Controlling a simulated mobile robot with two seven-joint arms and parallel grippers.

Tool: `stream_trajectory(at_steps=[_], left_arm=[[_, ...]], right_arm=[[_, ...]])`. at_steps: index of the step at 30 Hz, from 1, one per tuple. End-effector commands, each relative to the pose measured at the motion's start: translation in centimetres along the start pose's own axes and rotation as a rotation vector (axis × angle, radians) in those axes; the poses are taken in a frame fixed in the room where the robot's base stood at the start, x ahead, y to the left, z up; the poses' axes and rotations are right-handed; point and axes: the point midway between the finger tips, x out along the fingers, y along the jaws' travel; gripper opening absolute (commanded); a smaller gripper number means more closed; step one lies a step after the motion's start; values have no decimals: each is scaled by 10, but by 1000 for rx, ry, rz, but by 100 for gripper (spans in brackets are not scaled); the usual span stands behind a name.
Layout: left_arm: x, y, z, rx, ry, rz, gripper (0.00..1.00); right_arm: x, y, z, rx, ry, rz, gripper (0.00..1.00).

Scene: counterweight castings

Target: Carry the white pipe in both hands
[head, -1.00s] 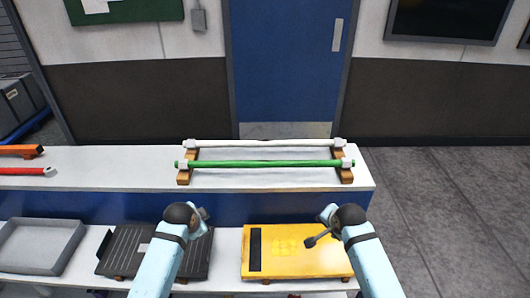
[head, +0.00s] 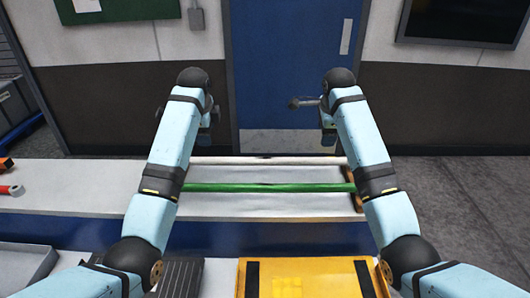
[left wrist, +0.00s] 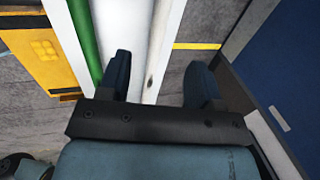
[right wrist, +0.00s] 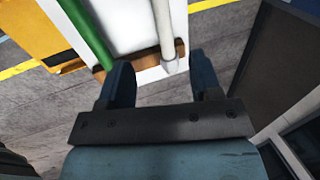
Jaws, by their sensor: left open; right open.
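The white pipe (head: 265,161) lies across the bench top, at the far side of a green pipe (head: 265,187). My forearms hide both its ends in the head view. My left gripper (left wrist: 157,72) is open and empty; in its wrist view the white pipe (left wrist: 165,40) runs between the fingers. My right gripper (right wrist: 163,72) is open and empty; in its wrist view the white pipe's end (right wrist: 170,62) shows between the fingers, just past a wooden support (right wrist: 180,48). I cannot tell how high the fingers are above the pipe. The head view mostly hides both grippers behind my arms.
The white bench top (head: 80,190) carries the pipes, with red and orange items at its left end. A yellow case (head: 305,280), a dark ribbed case (head: 180,277) and a grey tray (head: 25,262) sit on the lower shelf. A blue door (head: 275,60) stands behind.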

Motion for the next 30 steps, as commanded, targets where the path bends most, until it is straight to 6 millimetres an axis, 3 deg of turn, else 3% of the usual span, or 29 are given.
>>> stream_trajectory(at_steps=[11, 16, 30], left_arm=[[0, 0, 0, 2, 0, 1, 59], [10, 0, 0, 1, 0, 3, 59], [96, 0, -1, 2, 1, 4, 59]], right_arm=[[0, 0, 0, 2, 0, 1, 59], [10, 0, 0, 1, 1, 3, 59], [96, 0, 0, 1, 3, 4, 59]])
